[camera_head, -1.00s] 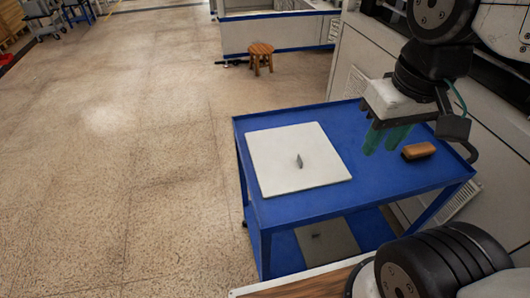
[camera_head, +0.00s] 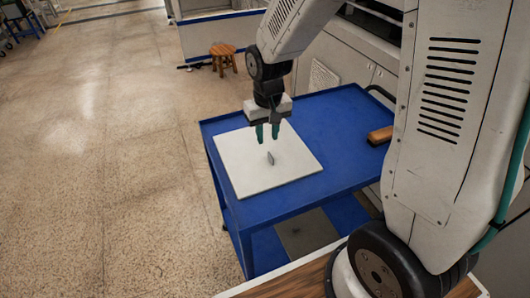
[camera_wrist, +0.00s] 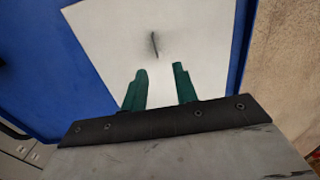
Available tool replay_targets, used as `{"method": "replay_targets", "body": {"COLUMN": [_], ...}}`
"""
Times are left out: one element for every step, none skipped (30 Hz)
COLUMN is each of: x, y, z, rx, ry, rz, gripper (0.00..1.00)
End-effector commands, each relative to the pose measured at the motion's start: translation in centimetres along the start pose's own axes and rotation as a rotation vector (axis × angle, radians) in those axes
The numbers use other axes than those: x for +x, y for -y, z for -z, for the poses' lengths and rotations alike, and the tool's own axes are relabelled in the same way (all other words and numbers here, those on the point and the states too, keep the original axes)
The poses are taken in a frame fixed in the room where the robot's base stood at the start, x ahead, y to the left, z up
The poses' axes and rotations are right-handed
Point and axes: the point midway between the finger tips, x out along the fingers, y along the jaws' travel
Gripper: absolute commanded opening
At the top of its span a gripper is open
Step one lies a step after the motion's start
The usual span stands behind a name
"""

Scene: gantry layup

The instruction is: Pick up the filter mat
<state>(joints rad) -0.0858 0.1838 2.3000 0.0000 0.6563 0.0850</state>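The filter mat (camera_head: 245,172) is a flat white square with a small grey upright tab (camera_head: 270,158) near its middle. It lies on the top of a blue cart (camera_head: 330,130). My gripper (camera_head: 267,140) is above the mat, just behind the tab in the head view, with its green fingers pointing down. In the wrist view the mat (camera_wrist: 190,40) fills the upper middle, and the tab (camera_wrist: 155,43) stands ahead of the fingertips. My gripper (camera_wrist: 160,70) shows its two fingers apart with nothing between them.
A brown block (camera_head: 380,135) lies at the cart's right edge. A grey sheet (camera_head: 306,233) lies on the lower shelf. A wooden stool (camera_head: 223,57) stands on the floor behind the cart. Open floor is to the left.

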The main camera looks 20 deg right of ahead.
Motion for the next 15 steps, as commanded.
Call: {"method": "replay_targets", "body": {"x": [0.7,1.0,1.5,1.8,2.1,2.6,2.9,3.3,4.0,4.4,4.9,5.5,5.9,6.3,6.7], "y": [0.0,0.0,-0.1,-0.1,-0.1,-0.1,-0.2,-0.2,-0.3,-0.4,-0.4,-0.5,-0.5,-0.5,-0.5], "z": [-0.1,-0.1,-0.1,-0.1,-0.1,-0.1,-0.1,-0.1,-0.1,0.0,0.0,0.0,0.0,0.0,0.1], "rx": [0.001,0.001,0.001,0.001,0.001,0.001,0.001,0.002,0.002,0.002,0.002,0.002,0.002,0.001,0.001], "ry": [0.004,0.005,0.004,0.005,0.005,0.005,0.004,0.005,0.006,0.006,0.007,0.005,0.006,0.006,0.004], "rz": [0.000,0.000,0.000,0.000,0.000,0.000,0.000,0.000,0.000,0.000,-0.001,0.000,0.000,0.000,0.000], "gripper": [0.29,0.29,0.29,0.29,0.29,0.29,0.29,0.29,0.29,0.29,0.29,0.29,0.29,0.29,0.29]}}
